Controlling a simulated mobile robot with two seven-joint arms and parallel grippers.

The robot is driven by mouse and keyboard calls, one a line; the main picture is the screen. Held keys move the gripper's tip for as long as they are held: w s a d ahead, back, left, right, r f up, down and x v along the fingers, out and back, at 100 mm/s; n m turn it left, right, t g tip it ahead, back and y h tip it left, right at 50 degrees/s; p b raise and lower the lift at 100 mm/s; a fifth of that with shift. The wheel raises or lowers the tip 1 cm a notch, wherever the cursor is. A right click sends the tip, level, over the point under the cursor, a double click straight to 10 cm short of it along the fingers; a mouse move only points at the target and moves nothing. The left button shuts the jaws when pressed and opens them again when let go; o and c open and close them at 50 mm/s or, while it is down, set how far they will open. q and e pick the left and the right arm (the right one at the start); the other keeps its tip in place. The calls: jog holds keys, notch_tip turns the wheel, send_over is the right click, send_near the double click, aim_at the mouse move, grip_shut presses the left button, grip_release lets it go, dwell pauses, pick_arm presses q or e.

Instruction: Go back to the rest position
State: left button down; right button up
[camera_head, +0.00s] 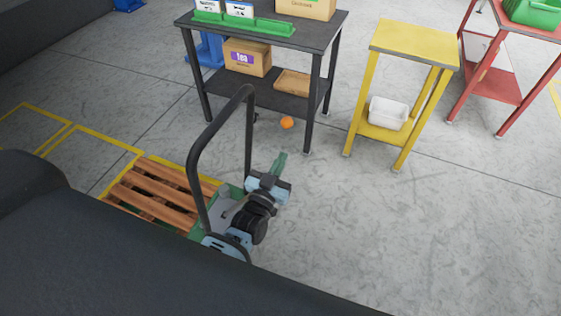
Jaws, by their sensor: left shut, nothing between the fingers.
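My left gripper (280,165) is near the middle of the head view. Its green fingers are together with nothing between them. It is held in front of a dark handle frame (191,165), apart from the tables. My right gripper does not show in this view.
A black two-level table (330,38) holding boxes stands at the back. A yellow table (415,42) with a white bin (388,113) and a red table (500,85) stand right. An orange ball (287,122) lies by the black table. A wooden pallet (150,190) lies left. The right floor is clear.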

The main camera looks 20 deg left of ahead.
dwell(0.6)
